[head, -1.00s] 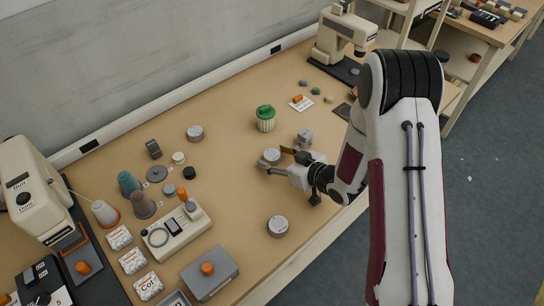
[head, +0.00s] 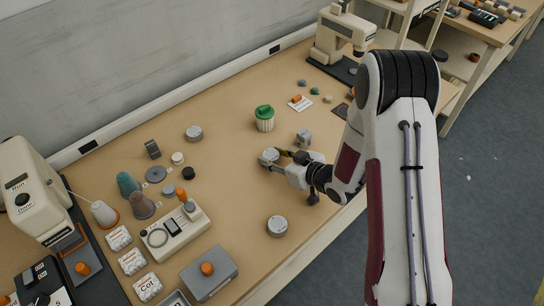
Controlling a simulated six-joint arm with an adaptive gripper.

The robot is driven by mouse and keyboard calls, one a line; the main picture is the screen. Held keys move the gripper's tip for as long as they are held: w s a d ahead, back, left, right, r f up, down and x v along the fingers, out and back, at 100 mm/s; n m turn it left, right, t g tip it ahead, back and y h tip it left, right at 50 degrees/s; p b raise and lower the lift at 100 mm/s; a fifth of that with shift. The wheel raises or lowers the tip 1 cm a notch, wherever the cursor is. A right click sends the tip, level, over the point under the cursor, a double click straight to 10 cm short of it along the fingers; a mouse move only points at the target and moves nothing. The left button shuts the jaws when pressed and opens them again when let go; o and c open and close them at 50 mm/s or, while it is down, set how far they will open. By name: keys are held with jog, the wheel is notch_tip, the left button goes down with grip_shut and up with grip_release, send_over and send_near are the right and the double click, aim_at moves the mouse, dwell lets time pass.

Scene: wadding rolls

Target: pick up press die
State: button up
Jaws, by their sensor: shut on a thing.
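The press die, which I take to be the short round grey piece (head: 270,154), is near the middle of the workbench. My gripper (head: 273,160) reaches in from the right, low over the bench, and is shut on this piece. The fingers hide part of its side. I cannot tell whether it still touches the bench. Similar round grey pieces stand apart, one nearer the front edge (head: 277,226) and one further back (head: 195,133).
A grey block-like part (head: 304,137) stands close behind my gripper. A green-lidded container (head: 264,118) is further back. A beige device with a ring (head: 174,232) and a grey box with an orange knob (head: 209,273) are at the front left. Bench left of the piece is partly clear.

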aim_at(274, 157)
jog(key=shift+r, duration=0.25)
notch_tip(274, 157, up, 10)
jog(key=shift+f, duration=0.2)
dwell(0.6)
dwell(0.6)
